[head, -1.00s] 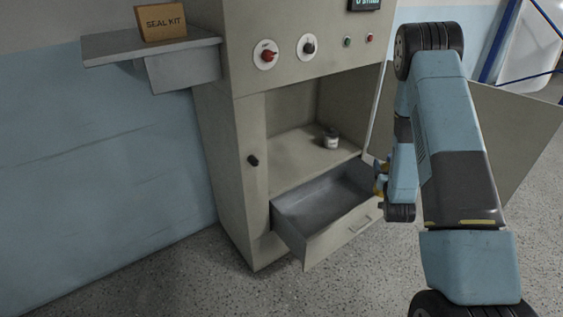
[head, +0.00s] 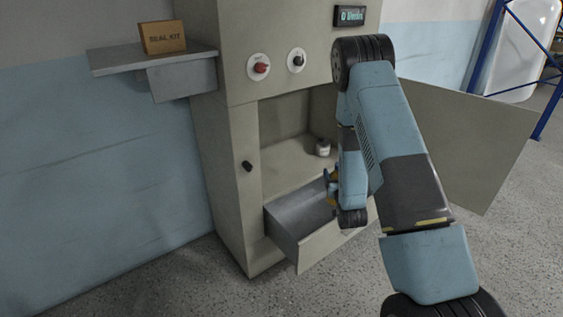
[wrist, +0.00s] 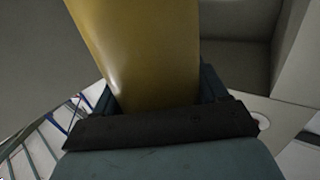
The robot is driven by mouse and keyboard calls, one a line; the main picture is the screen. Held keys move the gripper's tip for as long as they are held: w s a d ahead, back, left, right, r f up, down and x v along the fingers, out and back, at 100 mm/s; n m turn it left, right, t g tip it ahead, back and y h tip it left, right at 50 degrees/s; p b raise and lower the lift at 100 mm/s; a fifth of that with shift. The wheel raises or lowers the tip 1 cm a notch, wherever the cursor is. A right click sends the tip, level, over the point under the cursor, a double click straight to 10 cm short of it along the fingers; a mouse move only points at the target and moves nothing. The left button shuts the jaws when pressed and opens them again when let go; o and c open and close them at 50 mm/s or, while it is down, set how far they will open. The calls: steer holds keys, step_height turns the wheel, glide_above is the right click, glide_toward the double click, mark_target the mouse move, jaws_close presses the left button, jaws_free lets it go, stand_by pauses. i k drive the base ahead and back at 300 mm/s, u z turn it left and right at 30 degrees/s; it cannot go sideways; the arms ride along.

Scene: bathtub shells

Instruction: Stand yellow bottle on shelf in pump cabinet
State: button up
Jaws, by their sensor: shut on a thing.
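The yellow bottle (wrist: 150,50) fills the upper middle of the wrist view, between the fingers of my gripper (wrist: 158,92), which is shut on it. Its far end runs out of the frame. In the head view my gripper (head: 331,187) is in front of the cabinet opening, above the open drawer; my arm hides most of it and the bottle. The pump cabinet (head: 229,150) stands open. Its inner shelf (head: 284,170) lies above the drawer and is bare at the left and front.
A small jar (head: 323,149) stands on the shelf's right part. The drawer (head: 318,249) juts out below. The open cabinet door (head: 465,140) is right of my arm. A seal kit box (head: 163,38) sits on a wall shelf (head: 112,60) at left.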

mark_target(273, 175)
steer(key=z, duration=0.05)
steer(key=i, duration=1)
steer(key=u, duration=0.05)
